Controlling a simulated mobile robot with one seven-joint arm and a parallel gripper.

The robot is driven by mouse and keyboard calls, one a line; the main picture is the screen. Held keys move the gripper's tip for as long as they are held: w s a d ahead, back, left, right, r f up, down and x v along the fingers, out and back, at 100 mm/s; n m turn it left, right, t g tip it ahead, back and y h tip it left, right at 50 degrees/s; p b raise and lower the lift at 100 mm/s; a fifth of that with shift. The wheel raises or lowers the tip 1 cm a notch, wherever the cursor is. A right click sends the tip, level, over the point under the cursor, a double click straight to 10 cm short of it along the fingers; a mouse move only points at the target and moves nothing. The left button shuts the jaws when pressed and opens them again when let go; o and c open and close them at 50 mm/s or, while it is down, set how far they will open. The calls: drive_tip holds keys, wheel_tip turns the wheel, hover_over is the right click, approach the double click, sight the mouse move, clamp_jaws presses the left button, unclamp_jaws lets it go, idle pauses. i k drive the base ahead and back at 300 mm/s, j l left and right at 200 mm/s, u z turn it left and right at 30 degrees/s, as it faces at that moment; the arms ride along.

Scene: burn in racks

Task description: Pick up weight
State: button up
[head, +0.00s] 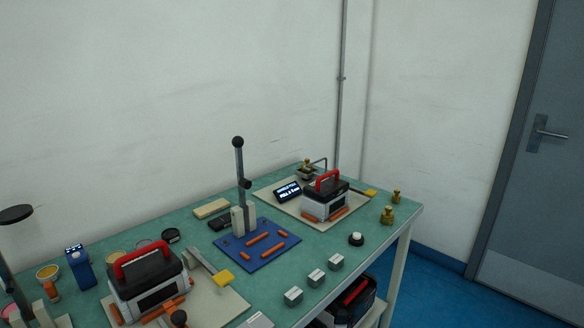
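Two brass-coloured weights with knobs stand upright near the right end of the green table: a larger one (387,216) and a smaller one (396,196) just behind it. Another small brass-coloured piece (307,166) sits at the far back of the table, partly hidden by a device. My gripper is not in view.
The green table (378,248) holds two red-handled devices (327,196) (147,277) on pale boards. A tall black-knobbed post (240,178) rises from a blue mat (262,262). Several grey blocks (316,278) and a white-topped button (356,239) line the front. A closed door (540,160) is right.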

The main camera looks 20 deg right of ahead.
sight(307, 162)
drive_tip(key=i+l+u, duration=0.1)
drive_tip(key=l, duration=0.4)
drive_tip(key=i+l, duration=0.15)
drive_tip(key=l, duration=0.35)
drive_tip(key=i+l+u, duration=0.15)
drive_tip(key=l, duration=0.4)
drive_tip(key=i+l, duration=0.1)
drive_tip(key=l, duration=0.4)
drive_tip(key=l+u, duration=0.25)
drive_tip(key=l, duration=1.8)
drive_tip(key=i, duration=1)
